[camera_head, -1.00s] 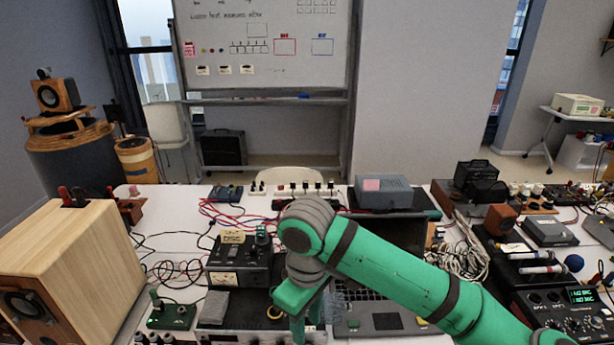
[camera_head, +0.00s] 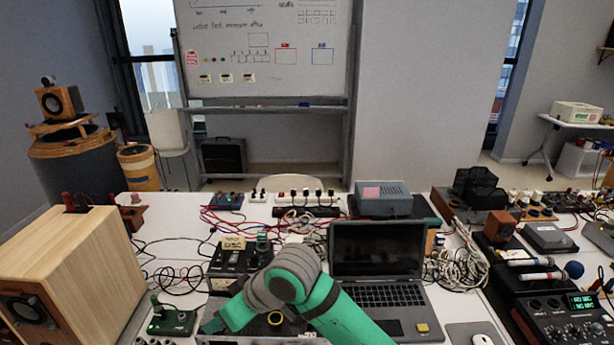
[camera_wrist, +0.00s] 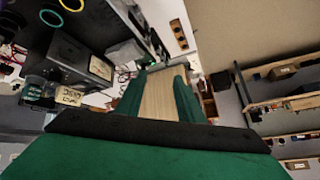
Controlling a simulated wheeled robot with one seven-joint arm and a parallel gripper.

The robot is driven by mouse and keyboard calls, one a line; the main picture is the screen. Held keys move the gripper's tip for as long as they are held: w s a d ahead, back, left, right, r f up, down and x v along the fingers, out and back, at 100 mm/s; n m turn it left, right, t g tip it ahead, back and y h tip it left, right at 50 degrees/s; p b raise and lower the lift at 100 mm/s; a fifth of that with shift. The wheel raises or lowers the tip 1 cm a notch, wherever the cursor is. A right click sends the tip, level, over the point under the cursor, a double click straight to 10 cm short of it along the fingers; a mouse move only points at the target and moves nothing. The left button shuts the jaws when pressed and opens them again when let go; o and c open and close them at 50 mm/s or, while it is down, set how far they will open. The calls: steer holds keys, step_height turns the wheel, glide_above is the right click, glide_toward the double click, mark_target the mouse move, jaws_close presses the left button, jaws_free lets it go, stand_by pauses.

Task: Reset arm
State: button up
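My green arm (camera_head: 345,318) comes in from the bottom edge in the head view and bends at a grey joint over the table's front middle. My gripper (camera_head: 212,322) is at its left end, low in front of the black meter box, and its fingers are hard to make out there. In the wrist view the two green fingers of my gripper (camera_wrist: 158,85) stand apart. The wooden speaker (camera_wrist: 162,98) shows between and beyond them, and nothing appears gripped.
The wooden speaker (camera_head: 75,265) fills the table's left side. The black meter box (camera_head: 235,262) stands behind my gripper. An open laptop (camera_head: 385,295) is right of my arm. A green circuit board (camera_head: 172,320) and loose cables lie near the speaker. Audio gear (camera_head: 560,312) crowds the right.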

steer(key=w+a+r+m+t+y, duration=0.3)
steer(key=a+m+t+y, duration=0.3)
steer(key=a+t+y, duration=0.15)
steer(key=s+d+f+m+t+h, duration=0.3)
steer(key=s+d+f+m+h, duration=0.3)
steer(key=f, duration=0.4)
steer(key=s+d+f+m+t+h, duration=0.4)
steer(key=s+d+f+h, duration=0.25)
steer(key=d+f, duration=0.2)
steer(key=s+d+f+n+h, duration=0.1)
steer(key=s+d, duration=0.4)
steer(key=s, duration=0.7)
steer(key=s+d+f+n+g+h, duration=0.1)
steer(key=s+d, duration=0.4)
steer(key=s, duration=0.6)
steer(key=f+n, duration=0.1)
steer(key=n, duration=0.1)
steer(key=shift+s+d+f+n+h, duration=0.3)
steer(key=shift+s+n, duration=0.05)
steer(key=shift+n, duration=0.05)
steer(key=shift+w+g, duration=0.1)
steer(key=shift+g, duration=0.15)
